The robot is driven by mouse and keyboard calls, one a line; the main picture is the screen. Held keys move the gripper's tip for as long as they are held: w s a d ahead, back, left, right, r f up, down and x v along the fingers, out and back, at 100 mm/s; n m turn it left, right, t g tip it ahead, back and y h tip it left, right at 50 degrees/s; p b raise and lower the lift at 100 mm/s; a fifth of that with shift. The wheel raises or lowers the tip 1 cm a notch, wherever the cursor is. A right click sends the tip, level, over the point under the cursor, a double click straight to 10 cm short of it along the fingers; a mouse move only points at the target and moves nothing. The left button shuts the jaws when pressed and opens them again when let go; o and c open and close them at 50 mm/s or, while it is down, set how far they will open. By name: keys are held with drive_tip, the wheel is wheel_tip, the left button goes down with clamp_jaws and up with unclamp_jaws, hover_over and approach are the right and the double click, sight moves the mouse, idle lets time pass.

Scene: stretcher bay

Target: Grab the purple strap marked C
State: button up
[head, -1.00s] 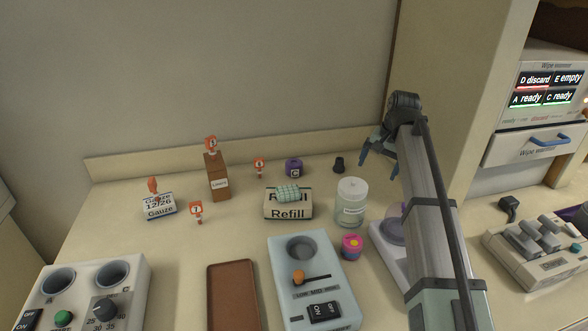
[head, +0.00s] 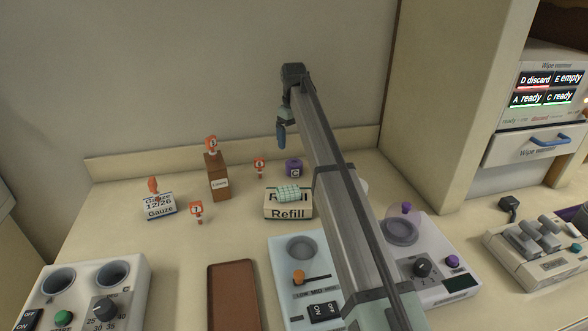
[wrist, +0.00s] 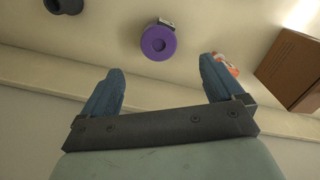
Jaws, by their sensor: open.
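The purple strap marked C (head: 294,168) is a small rolled purple piece with a pale C label. It stands on the counter near the back wall, behind the Refill box. In the wrist view the purple strap (wrist: 158,42) shows from above as a round roll, beyond the fingertips and between their lines. My gripper (head: 282,137) is above and slightly left of the strap in the head view, apart from it. In the wrist view my gripper (wrist: 160,80) has its two blue fingers spread wide with nothing between them.
An orange-red numbered tag (head: 259,167) stands just left of the strap; it shows near one finger in the wrist view (wrist: 226,64). A brown box (head: 218,180) stands farther left. The Refill box (head: 288,207) with a green roll sits in front. A dark cylinder (wrist: 63,5) lies to the side.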

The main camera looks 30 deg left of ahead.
sight(294, 162)
wheel_tip(294, 162, down, 12)
drive_tip(key=shift+w+a+r, duration=0.15)
drive_tip(key=shift+r, duration=0.05)
idle(0.4)
drive_tip(key=shift+c, duration=0.2)
drive_tip(key=c, duration=1.1)
